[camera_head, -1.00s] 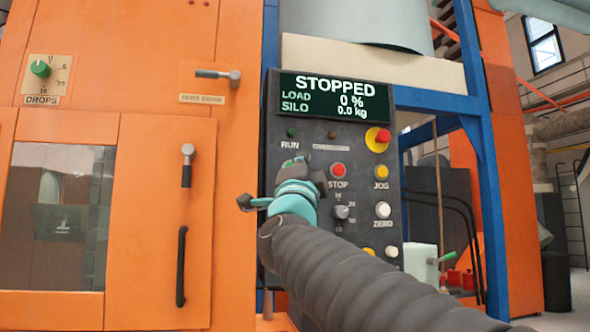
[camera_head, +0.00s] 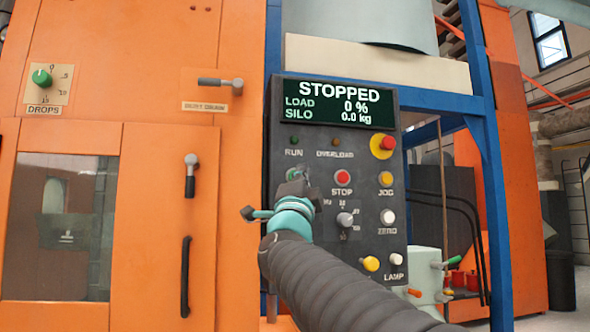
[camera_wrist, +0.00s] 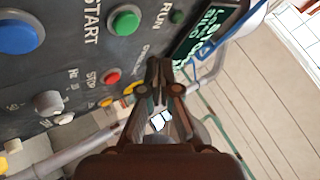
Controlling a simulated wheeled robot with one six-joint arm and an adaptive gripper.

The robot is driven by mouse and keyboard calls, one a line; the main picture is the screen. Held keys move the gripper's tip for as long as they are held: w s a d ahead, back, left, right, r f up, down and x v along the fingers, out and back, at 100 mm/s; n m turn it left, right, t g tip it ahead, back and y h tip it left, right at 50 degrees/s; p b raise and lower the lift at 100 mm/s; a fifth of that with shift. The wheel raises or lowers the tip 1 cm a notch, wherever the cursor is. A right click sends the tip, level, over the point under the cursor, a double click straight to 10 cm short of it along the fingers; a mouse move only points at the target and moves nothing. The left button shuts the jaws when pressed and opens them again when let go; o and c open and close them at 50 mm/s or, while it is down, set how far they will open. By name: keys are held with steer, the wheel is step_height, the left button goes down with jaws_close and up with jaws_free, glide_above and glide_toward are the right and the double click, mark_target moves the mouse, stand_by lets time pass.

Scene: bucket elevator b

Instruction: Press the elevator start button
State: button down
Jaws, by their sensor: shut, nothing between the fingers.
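The control panel (camera_head: 400,240) is dark grey, and its display (camera_head: 345,101) reads STOPPED, LOAD 0 %, SILO 0.0 kg. In the wrist view, a green button (camera_wrist: 124,20) sits beside the START label (camera_wrist: 92,22). In the head view, my gripper and wrist hide that button's area, left of the red STOP button (camera_head: 342,178). The STOP button also shows in the wrist view (camera_wrist: 111,77). My gripper (camera_head: 299,180) is in front of the panel's left side. In the wrist view its fingertips (camera_wrist: 158,66) are together and empty, right of and below the green button; contact with the panel cannot be told.
The panel also carries a red-yellow knob (camera_head: 382,146), yellow JOG button (camera_head: 386,179), white ZERO button (camera_head: 387,216), grey dial (camera_head: 345,219) and LAMP button (camera_head: 396,259). A blue button (camera_wrist: 18,35) shows in the wrist view. An orange cabinet (camera_head: 150,200) with handles stands left.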

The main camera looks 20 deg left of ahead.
steer(key=shift+w+a+p, duration=0.35)
steer(key=shift+w+a, duration=0.1)
steer(key=shift+w, duration=0.3)
steer(key=shift+w+a+p, duration=0.35)
steer(key=shift+w+a, duration=0.1)
steer(key=shift+w, duration=0.25)
steer(key=shift+w, duration=0.1)
stand_by(0.4)
steer(key=shift+w+a, duration=0.2)
steer(key=shift+w, duration=0.1)
steer(key=shift+w+a+p, duration=0.25)
steer(key=shift+w+p, duration=0.1)
steer(key=shift+p, duration=0.1)
stand_by(0.6)
stand_by(0.4)
steer(key=shift+s+d+b, duration=0.45)
steer(key=shift+s+b, duration=0.2)
steer(key=shift+s, duration=0.1)
steer(key=shift+s, duration=0.1)
steer(key=shift+s+d+b, duration=0.45)
steer(key=shift+s+b, duration=0.1)
steer(key=shift+s, duration=0.15)
steer(key=shift+s+d+b, duration=0.4)
steer(key=shift+s+b, duration=0.1)
steer(key=shift+s, duration=0.15)
steer(key=shift+s+d+b, duration=0.45)
steer(key=shift+s+b, duration=0.1)
steer(key=shift+s, duration=0.15)
